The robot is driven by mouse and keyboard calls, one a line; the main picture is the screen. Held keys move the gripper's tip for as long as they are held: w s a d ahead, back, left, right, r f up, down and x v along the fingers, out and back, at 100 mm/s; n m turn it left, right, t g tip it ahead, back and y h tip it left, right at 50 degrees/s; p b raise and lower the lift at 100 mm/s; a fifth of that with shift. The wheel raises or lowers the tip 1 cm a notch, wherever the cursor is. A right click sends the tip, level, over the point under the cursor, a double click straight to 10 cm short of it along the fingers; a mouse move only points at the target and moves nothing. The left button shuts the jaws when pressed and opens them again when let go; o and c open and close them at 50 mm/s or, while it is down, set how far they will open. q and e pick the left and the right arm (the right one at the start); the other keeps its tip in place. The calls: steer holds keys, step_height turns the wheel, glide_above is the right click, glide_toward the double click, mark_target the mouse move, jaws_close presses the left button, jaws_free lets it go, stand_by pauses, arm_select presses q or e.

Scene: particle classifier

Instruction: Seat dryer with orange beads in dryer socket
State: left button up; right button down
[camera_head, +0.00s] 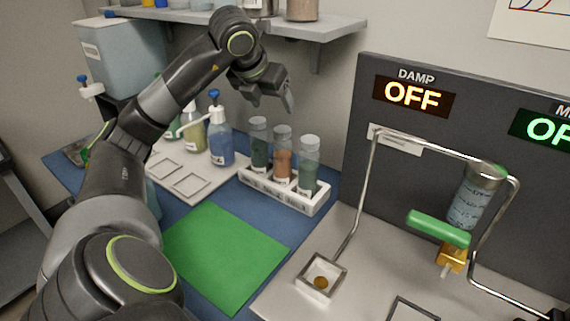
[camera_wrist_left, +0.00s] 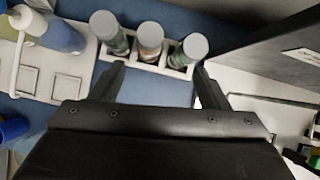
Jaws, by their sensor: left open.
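A clear tube with orange beads (camera_head: 283,158) and a grey cap stands upright in the middle of a white rack (camera_head: 280,192). A tube with dark green beads stands on each side of it. In the left wrist view the orange tube (camera_wrist_left: 150,42) is the middle one, beyond the fingertips. My left gripper (camera_head: 273,97) is open and empty, above and behind the rack in the head view. It also shows in the left wrist view (camera_wrist_left: 158,80), its fingers apart from the tubes. I cannot tell which part is the dryer socket. My right gripper is out of view.
A metal wire frame with a clear cylinder (camera_head: 467,207) and green-handled valve (camera_head: 438,228) stands right, before a dark panel. A small square tray (camera_head: 320,280) holds a brownish bead. Wash bottles (camera_head: 220,140) stand left of the rack. A shelf (camera_head: 300,28) hangs above. The green mat (camera_head: 225,255) is clear.

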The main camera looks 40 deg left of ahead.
mark_target(281, 130)
arm_select(q)
steer(key=shift+y, duration=0.3)
steer(key=x, duration=0.5)
steer(key=p+x, duration=0.1)
steer(key=x, duration=0.5)
steer(key=a+p+x, duration=0.1)
steer(key=x, duration=0.5)
steer(key=shift+s, duration=0.25)
steer(key=shift+r, duration=0.1)
steer(key=shift+c, duration=0.4)
jaws_close()
